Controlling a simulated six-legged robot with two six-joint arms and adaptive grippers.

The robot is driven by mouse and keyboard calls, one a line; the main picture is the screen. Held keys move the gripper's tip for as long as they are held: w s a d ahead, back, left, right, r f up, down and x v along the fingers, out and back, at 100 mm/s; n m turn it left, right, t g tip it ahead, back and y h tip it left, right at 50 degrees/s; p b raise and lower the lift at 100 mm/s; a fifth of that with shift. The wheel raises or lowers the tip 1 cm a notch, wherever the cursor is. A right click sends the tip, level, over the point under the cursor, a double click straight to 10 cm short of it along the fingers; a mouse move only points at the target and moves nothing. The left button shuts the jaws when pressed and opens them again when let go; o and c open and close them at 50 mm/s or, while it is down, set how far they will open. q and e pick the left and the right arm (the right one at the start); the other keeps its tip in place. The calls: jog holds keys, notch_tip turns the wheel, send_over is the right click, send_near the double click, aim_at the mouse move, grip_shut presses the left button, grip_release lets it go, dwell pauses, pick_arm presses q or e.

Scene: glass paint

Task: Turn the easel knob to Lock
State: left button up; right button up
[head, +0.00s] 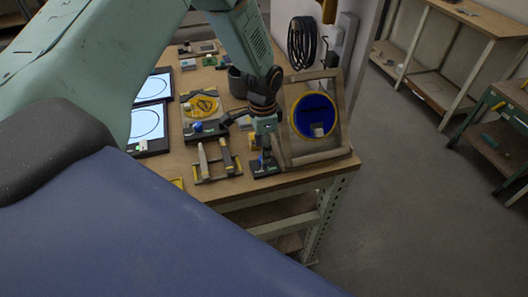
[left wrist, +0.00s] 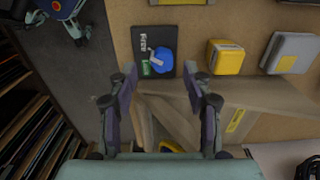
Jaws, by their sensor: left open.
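The easel (head: 337,130) is a wooden frame holding a round blue glass panel with a yellow rim (head: 315,115) at the table's right end. In the left wrist view, the blue easel knob (left wrist: 163,60) sits on a black plate (left wrist: 142,36) with a white "Free" label and a green mark, whose lettering is too small to read surely. The plate also shows in the head view (head: 267,172), at the easel's foot. My left gripper (left wrist: 160,72) is open, its fingertips apart on either side of the knob's near side. Contact with the knob cannot be told. My right gripper is out of view.
A yellow block (left wrist: 228,58) and a grey box (left wrist: 291,53) stand right of the plate. A wooden stand with grey bars (head: 217,162) and a plate with another blue knob (head: 205,130) lie left of my gripper.

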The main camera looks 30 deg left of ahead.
pick_arm(q)
jog(key=f, duration=0.3)
jog(key=shift+w+f, duration=0.35)
jog(key=shift+f, duration=0.05)
jog(key=shift+s+r, duration=0.15)
jog(key=shift+s, duration=0.15)
jog(key=shift+w+f, duration=0.2)
jog(key=shift+w, duration=0.1)
jog(key=c, duration=0.6)
jog(key=shift+r, duration=0.1)
grip_shut()
